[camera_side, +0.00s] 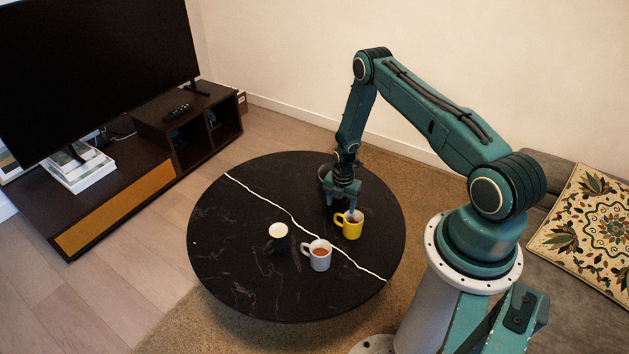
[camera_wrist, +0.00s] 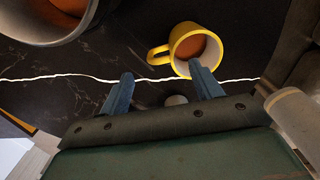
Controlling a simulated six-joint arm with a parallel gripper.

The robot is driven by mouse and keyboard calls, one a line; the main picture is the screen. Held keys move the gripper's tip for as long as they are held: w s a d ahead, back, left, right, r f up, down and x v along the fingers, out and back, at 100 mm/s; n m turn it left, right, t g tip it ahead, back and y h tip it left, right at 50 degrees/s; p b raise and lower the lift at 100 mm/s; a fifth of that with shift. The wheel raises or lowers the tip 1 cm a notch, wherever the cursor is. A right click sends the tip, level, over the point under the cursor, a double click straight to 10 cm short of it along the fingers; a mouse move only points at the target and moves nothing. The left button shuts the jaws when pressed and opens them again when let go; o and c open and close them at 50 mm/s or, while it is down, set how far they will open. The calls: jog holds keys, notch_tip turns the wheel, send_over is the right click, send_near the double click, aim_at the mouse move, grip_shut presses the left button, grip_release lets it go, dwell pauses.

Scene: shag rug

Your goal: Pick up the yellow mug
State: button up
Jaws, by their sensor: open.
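The yellow mug (camera_side: 351,230) stands upright on the black round table, with its handle toward the left. In the wrist view the yellow mug (camera_wrist: 181,40) is at the upper middle, with brown liquid inside. My gripper (camera_side: 341,206) points down just above and behind the mug in the side view. Its two blue fingers (camera_wrist: 160,70) are apart with nothing held between them. In the wrist view the right finger's tip overlaps the mug's lower rim, and the left finger is below and left of the handle. I cannot tell whether the right finger touches the mug.
The black table (camera_side: 235,270) has a white vein line across it. A grey-white mug (camera_side: 320,262) with brown liquid stands left of and nearer than the yellow mug. A black mug (camera_side: 280,243) with a pale top stands further left. The table's left side is clear.

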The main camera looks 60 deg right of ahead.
aim_at(340, 214)
jog(key=shift+f, duration=2.1)
jog(key=shift+f, duration=0.1)
jog(key=shift+f, duration=2.45)
jog(key=shift+w, duration=0.1)
jog(key=c, duration=1.3)
jog(key=shift+r, duration=0.2)
notch_tip(340, 214, up, 20)
jog(key=shift+f, duration=0.2)
